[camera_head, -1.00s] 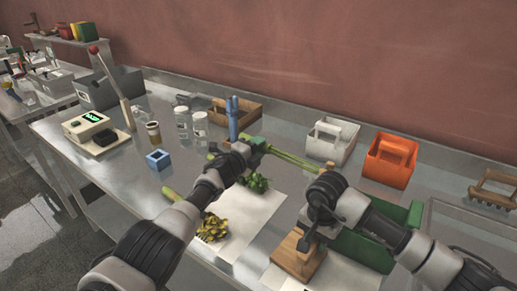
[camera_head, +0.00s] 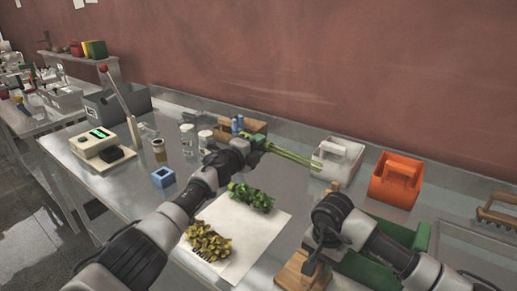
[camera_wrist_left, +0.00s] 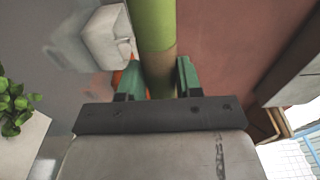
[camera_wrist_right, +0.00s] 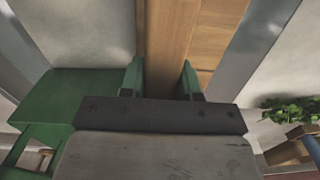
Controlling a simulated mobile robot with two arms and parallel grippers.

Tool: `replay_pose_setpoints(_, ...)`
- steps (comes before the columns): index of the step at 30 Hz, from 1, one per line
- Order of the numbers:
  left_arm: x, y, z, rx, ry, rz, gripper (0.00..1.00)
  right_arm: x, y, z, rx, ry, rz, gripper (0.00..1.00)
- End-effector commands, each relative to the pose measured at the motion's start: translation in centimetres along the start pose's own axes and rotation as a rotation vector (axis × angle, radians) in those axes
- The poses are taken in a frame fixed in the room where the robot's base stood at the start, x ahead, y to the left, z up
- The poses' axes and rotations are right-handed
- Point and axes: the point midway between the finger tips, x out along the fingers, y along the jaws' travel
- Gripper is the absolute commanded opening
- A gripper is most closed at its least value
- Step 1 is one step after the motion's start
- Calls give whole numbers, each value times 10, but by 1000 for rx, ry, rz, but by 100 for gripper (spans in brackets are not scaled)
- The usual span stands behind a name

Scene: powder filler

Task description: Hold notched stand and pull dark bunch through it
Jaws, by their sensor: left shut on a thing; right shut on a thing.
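A bundle of green stalks (camera_head: 292,156) is in my left gripper (camera_head: 256,143), held above the table and reaching right. In the left wrist view its stem (camera_wrist_left: 155,28), green above and brown below, lies between the jaws. A dark green leafy heap (camera_head: 252,197) lies on white paper, apart from the jaws; its leaves (camera_wrist_left: 15,107) show at that view's left edge. My right gripper (camera_head: 312,262) is shut on the wooden stand (camera_head: 298,272), at the front right. The stand's wooden post (camera_wrist_right: 180,40) is between its jaws in the right wrist view. Its notch is hidden.
A yellowish leafy heap (camera_head: 208,243) shares the white paper (camera_head: 262,232). A white caddy (camera_head: 338,160) and an orange caddy (camera_head: 397,181) stand behind. A green box (camera_head: 415,232) is beside my right arm. A blue block (camera_head: 163,177), jars and a scale (camera_head: 98,146) are left.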

Motion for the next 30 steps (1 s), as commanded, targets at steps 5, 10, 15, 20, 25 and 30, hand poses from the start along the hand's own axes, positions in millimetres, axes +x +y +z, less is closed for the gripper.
replay_pose_setpoints(5, 0, 0, 0, 0, 0, -1, 10, 0, 0, 0, 0, 0, -1, 8)
replay_pose_setpoints(10, 0, 0, 0, -1, 1, -1, 10, 0, 0, 0, 0, 0, -1, 47)
replay_pose_setpoints(15, 0, 0, 0, -1, 1, -1, 10, 0, 0, 0, 0, 0, 0, 62)
replay_pose_setpoints(20, 0, 0, 0, -1, 1, -1, 10, 0, 0, 0, 0, 0, 0, 62)
replay_pose_setpoints(25, 0, 0, 0, -1, 1, -1, 10, -11, -1, -1, 1, 3, -3, 62)
replay_pose_setpoints(30, 0, 0, 0, -1, 1, -1, 10, -43, -1, -1, 0, 4, -3, 62)
